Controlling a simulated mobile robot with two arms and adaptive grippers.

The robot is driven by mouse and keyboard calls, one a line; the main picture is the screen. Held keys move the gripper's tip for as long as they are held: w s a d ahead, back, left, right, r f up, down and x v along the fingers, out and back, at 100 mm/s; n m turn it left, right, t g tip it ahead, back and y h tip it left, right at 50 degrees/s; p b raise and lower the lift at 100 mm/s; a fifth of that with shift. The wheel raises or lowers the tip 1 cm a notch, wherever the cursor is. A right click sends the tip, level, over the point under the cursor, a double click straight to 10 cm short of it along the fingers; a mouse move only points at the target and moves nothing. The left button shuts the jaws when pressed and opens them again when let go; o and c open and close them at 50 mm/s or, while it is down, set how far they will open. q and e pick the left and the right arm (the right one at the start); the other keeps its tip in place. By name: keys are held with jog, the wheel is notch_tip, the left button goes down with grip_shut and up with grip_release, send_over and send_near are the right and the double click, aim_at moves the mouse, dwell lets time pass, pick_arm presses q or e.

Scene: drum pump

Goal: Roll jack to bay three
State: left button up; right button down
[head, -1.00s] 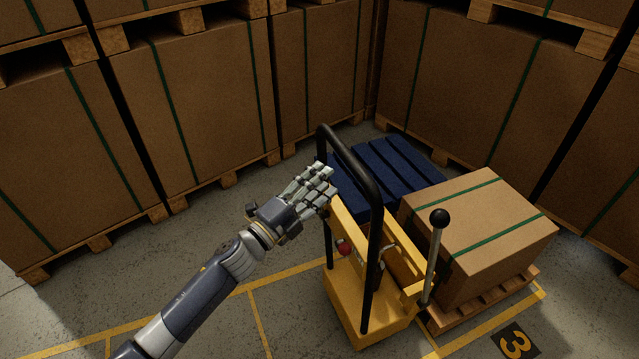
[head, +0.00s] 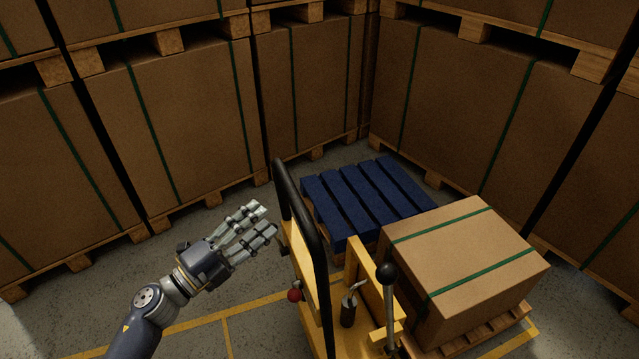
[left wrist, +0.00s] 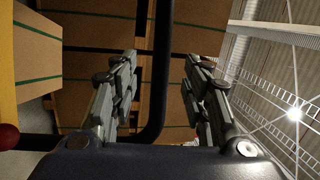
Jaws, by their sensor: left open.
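The yellow jack (head: 312,290) stands at the lower middle of the head view, with an upright black tube handle (head: 308,232), a red knob (head: 295,295) and a black-knobbed lever (head: 388,275). My left gripper (head: 266,220) is open and empty, just left of the handle, with a small gap in the picture. In the left wrist view the black handle (left wrist: 162,80) shows between the two open fingers (left wrist: 160,64); whether it touches them I cannot tell. Bay three's number is out of view. My right gripper is not in view.
A strapped box (head: 465,250) on a wooden pallet (head: 488,335) stands right of the jack. A blue pallet (head: 365,195) lies behind. Large strapped cartons (head: 170,130) wall in the back and sides. Yellow floor lines (head: 225,318) cross the clear floor at the lower left.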

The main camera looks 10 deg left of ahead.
aim_at(292, 194)
pick_arm(q)
jog(key=p+x, duration=0.1)
jog(key=x, duration=0.3)
jog(key=p+x, duration=0.1)
jog(key=x, duration=0.4)
jog(key=shift+a+r, duration=0.1)
jog(key=shift+r, duration=0.15)
jog(key=shift+w+d, duration=0.35)
jog(key=shift+w, duration=0.15)
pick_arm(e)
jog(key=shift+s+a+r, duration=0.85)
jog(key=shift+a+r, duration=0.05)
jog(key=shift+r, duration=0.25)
